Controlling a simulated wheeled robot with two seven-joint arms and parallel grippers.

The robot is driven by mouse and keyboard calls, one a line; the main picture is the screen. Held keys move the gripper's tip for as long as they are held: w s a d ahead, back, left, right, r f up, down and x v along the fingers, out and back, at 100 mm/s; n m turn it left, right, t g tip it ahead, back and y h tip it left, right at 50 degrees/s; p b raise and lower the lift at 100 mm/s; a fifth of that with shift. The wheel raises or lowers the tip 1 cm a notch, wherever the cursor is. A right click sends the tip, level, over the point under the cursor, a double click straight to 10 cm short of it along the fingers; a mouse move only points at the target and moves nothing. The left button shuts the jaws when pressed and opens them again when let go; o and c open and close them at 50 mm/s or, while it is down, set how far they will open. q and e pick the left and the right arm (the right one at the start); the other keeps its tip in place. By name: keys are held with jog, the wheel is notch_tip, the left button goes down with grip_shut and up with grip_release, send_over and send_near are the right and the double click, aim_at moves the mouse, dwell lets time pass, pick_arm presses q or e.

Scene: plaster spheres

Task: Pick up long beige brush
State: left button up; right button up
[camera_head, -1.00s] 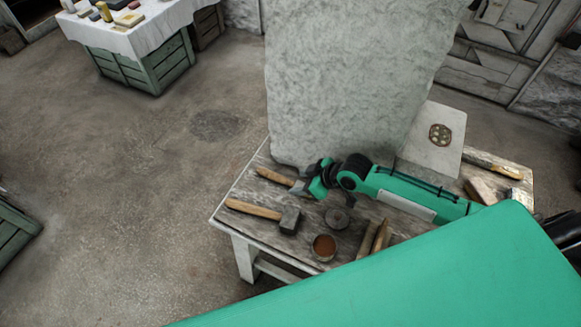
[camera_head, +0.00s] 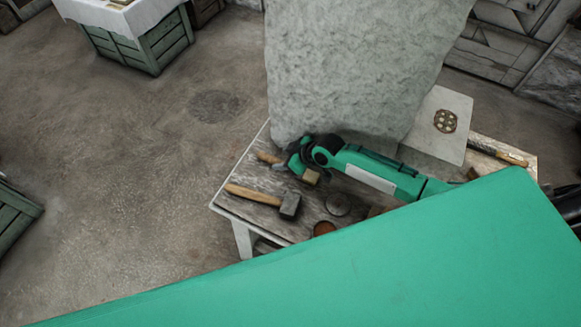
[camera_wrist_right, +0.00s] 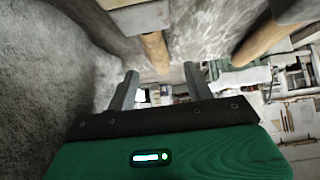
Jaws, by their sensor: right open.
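The long beige brush (camera_head: 268,157) lies on the worn table beside the rough stone block, partly hidden under my right gripper. Its wooden handle end shows left of the gripper, and a beige end seems to show right of it. My right gripper (camera_head: 292,163) is over the brush's middle. In the right wrist view the gripper (camera_wrist_right: 160,73) is open, with nothing between its fingers. The brush's wooden handle (camera_wrist_right: 155,50) shows ahead of the fingers, with a pale wider part beyond. My left gripper is not in view.
A hammer (camera_head: 255,195) lies in front of the brush, and its handle (camera_wrist_right: 268,40) shows at upper right in the wrist view. The stone block (camera_head: 360,65) rises close behind. A round dark disc (camera_head: 338,204) and a brown-filled tin (camera_head: 324,228) are nearer me.

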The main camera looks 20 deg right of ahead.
aim_at(276, 159)
jog(key=x, duration=0.3)
jog(key=shift+w+a+f, duration=0.1)
jog(key=shift+w+f, duration=0.1)
jog(key=shift+f, duration=0.05)
jog(key=shift+w+a+f, duration=0.15)
jog(key=shift+f, duration=0.15)
jog(key=shift+c, duration=0.6)
jog(key=c, duration=0.9)
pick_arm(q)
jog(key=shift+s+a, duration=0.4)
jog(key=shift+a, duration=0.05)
pick_arm(e)
jog(key=shift+c, duration=0.2)
